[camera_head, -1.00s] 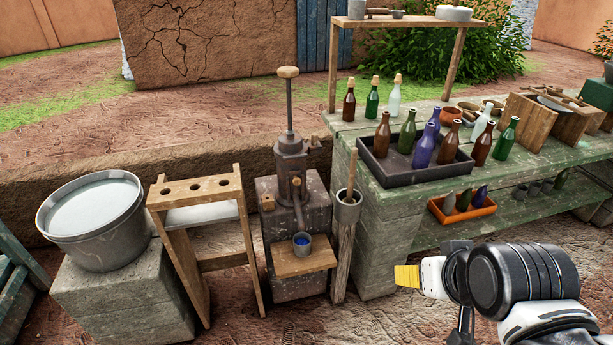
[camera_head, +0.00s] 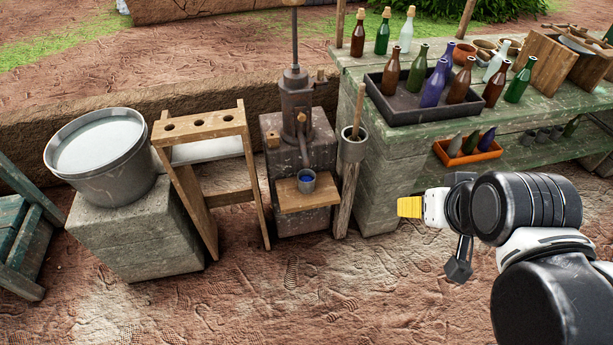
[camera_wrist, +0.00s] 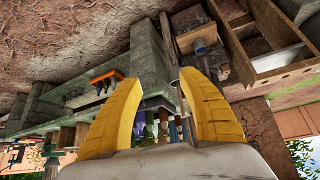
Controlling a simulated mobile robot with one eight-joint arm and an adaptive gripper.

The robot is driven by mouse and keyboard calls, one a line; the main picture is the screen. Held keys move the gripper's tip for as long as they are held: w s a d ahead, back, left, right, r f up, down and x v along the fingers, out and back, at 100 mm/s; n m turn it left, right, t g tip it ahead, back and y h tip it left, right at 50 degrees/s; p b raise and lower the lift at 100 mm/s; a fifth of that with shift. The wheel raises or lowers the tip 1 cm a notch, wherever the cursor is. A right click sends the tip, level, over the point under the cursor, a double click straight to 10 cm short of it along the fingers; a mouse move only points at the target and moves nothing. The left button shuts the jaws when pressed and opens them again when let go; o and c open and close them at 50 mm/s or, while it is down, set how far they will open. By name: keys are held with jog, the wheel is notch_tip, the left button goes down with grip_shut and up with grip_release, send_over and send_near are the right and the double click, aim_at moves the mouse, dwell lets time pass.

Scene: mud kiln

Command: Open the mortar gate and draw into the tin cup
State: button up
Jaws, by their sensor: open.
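A dark metal mortar pump (camera_head: 297,100) with a spout and a tall rod stands on a stone block. A small tin cup (camera_head: 306,181) with blue inside sits on the wooden shelf (camera_head: 313,199) below the spout. A small wooden knob (camera_head: 301,117) shows at the spout; I cannot tell if it is the gate. My gripper (camera_head: 408,207) is right of the pump, apart from it and the cup, seen side-on. In the wrist view my gripper (camera_wrist: 160,100) has its two yellow fingers spread with nothing between them. The cup (camera_wrist: 199,46) shows upside down there.
A wooden rack with holes (camera_head: 201,124) and a grey tub (camera_head: 100,178) on a stone block stand left of the pump. A post with a metal pot (camera_head: 353,148) stands just right. A green bench (camera_head: 430,140) holds bottles. The ground in front is clear.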

aim_at(303, 118)
dwell(0.4)
jog(key=w+a+r+n+t+y+p, duration=0.15)
jog(key=w+a, duration=0.25)
jog(key=w, duration=0.9)
jog(key=w+a+t, duration=0.2)
jog(key=w+a, duration=0.3)
jog(key=w, duration=0.9)
jog(key=w+a+f+b, duration=0.1)
jog(key=w+a+f, duration=0.4)
jog(key=w+f, duration=0.2)
jog(key=w+a+f+n+t+y+b, duration=0.1)
jog(key=w+a+f, duration=0.4)
jog(key=w+f, duration=0.2)
jog(key=w+a+f+t+y+b, duration=0.1)
jog(key=w+a+f, duration=0.4)
jog(key=w+f, duration=0.2)
jog(key=shift+w+a+f+n, duration=0.1)
jog(key=shift+w+a+n, duration=0.1)
jog(key=shift+w, duration=0.25)
jog(key=shift+w+a+n, duration=0.15)
jog(key=shift+w, duration=0.3)
jog(key=shift+w+a+f, duration=0.1)
jog(key=shift+w+a, duration=0.05)
jog(key=shift+w, duration=0.4)
